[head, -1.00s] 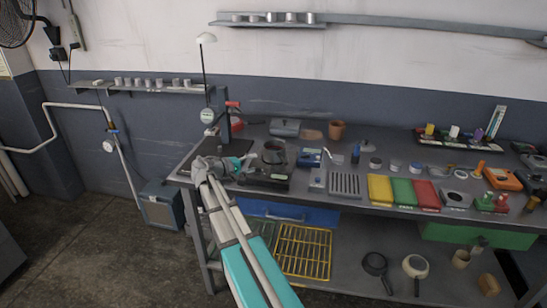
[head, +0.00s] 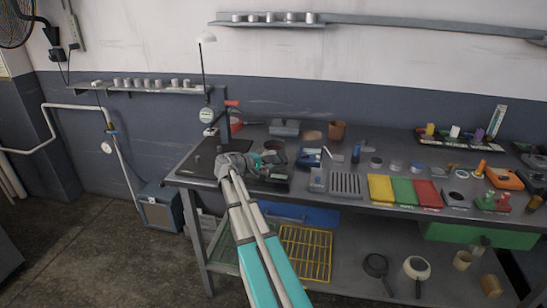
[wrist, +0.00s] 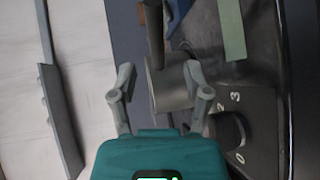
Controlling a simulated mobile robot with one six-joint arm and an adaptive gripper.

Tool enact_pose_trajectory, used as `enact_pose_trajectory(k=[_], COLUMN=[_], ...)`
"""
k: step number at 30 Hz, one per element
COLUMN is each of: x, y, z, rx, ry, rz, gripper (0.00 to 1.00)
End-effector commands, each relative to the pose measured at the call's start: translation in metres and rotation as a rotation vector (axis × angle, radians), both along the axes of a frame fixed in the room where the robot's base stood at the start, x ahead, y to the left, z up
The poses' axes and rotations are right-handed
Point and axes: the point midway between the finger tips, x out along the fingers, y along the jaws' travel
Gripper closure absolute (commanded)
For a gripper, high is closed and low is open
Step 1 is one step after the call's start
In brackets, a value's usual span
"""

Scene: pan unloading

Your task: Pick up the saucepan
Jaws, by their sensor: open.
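The saucepan (head: 275,147) is a small dark pot on the dark hot plate near the left end of the bench, partly hidden by my gripper. My gripper (head: 262,160) is open, low beside the pot's near left side. In the wrist view my two grey fingers (wrist: 160,75) stand apart. A grey metal, cylinder-like part (wrist: 170,88) with a brown stem (wrist: 154,32) shows between and beyond them; I cannot tell whether it belongs to the saucepan or whether a finger touches it. The hot plate's knob (wrist: 228,132) with printed numbers lies to the right.
A blue device (head: 308,158) and a grey slotted rack (head: 345,184) stand right of the hot plate. Yellow, green and red trays (head: 402,191) follow. Two other pans (head: 376,264) lie on the lower shelf. The bench's left end (head: 200,165) looks mostly clear.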

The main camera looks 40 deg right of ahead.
Motion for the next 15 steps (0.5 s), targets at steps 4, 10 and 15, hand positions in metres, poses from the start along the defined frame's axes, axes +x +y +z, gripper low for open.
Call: enact_pose_trajectory(k=[4, 10, 15], x=[0.000, 0.000, 0.000], y=[0.000, -0.006, -0.024], z=[0.000, -0.001, -0.003], rx=[0.000, 0.000, 0.000], ry=[0.000, 0.000, -0.001], rz=[0.000, -0.001, -0.001], gripper=[0.38, 0.38, 0.38])
